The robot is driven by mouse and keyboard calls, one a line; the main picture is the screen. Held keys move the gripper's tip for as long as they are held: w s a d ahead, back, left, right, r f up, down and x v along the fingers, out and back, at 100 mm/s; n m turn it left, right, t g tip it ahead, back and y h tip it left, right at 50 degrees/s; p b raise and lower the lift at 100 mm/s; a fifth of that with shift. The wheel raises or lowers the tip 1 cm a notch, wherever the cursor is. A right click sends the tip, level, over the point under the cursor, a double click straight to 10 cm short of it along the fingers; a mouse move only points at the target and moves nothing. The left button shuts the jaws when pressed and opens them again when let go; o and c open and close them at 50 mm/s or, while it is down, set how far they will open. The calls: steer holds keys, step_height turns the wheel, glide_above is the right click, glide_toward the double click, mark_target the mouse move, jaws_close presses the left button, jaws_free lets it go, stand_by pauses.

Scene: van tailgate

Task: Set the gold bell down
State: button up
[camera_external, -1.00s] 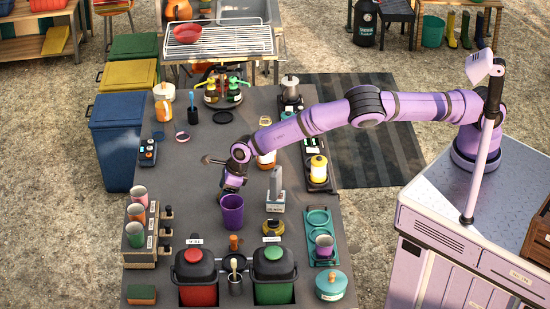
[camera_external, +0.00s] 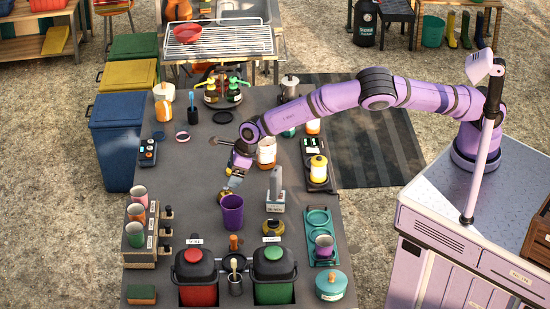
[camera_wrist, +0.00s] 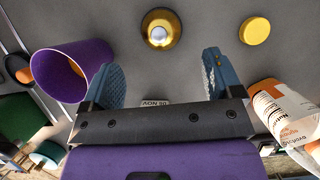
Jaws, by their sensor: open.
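The gold bell (camera_wrist: 160,28) stands on the grey counter in the wrist view, seen from above as a gold ring with a pale top. It lies beyond my blue fingertips, between their lines and apart from them. In the external view, the small bell (camera_external: 224,194) shows faintly just behind the purple cup (camera_external: 232,210). My gripper (camera_wrist: 163,76) is open and empty, with a bare counter strip between its fingers. In the external view, my gripper (camera_external: 234,182) is low over the counter, close to the bell.
The purple cup also shows left of my fingers in the wrist view (camera_wrist: 70,72). A yellow disc (camera_wrist: 255,31) and a labelled white-and-orange bottle (camera_wrist: 285,110) are to the right. A grey upright device (camera_external: 276,190) stands nearby. The counter left of the cup (camera_external: 190,190) is clear.

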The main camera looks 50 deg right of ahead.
steer(key=shift+v, duration=2.15)
